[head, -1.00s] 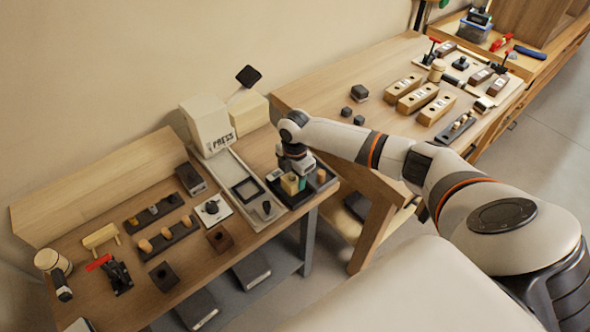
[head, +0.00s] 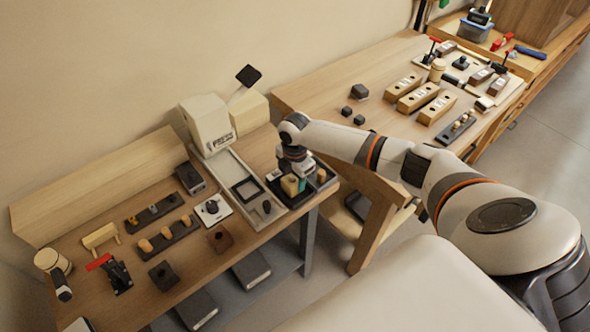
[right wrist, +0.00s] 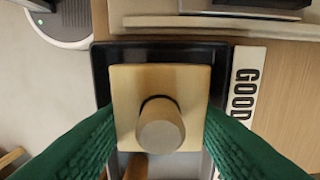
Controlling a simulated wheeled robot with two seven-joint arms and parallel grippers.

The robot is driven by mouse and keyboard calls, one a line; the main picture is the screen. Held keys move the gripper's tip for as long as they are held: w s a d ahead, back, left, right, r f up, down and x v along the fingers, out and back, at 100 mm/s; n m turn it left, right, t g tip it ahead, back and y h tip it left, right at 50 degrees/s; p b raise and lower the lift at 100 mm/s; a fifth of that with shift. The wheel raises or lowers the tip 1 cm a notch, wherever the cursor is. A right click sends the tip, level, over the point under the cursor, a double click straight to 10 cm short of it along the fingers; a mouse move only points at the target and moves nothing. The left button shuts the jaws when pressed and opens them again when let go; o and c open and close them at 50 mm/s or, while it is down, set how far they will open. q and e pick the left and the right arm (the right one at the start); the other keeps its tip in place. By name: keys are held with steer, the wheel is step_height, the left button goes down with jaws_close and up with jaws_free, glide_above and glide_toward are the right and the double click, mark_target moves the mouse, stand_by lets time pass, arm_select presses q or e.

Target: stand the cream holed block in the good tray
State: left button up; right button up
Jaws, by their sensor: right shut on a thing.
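The cream holed block (right wrist: 120,100) is between the green finger pads of my right gripper (right wrist: 160,135) in the right wrist view. A round wooden peg (right wrist: 161,128) stands at the block's hole. The block is over the black-rimmed good tray (right wrist: 101,75), beside its GOOD label (right wrist: 246,85); whether it touches the tray floor cannot be told. In the head view my right gripper (head: 291,174) points down with the block (head: 290,187) at the near part of the tray (head: 291,206). My left gripper is not in view.
Another wooden piece (head: 321,176) is in the tray near the gripper. A press (head: 208,124) stands behind, with a pale channel (head: 262,222) beside the tray. A second bench with wooden blocks (head: 418,98) stands to the right.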

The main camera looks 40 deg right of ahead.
steer(key=shift+f, duration=0.65)
stand_by(0.6)
steer(key=o, duration=1.2)
steer(key=shift+r, duration=0.1)
step_height(320, 180, up, 7)
steer(key=p, duration=0.7)
steer(key=shift+s+f, duration=0.15)
steer(key=shift+f, duration=0.05)
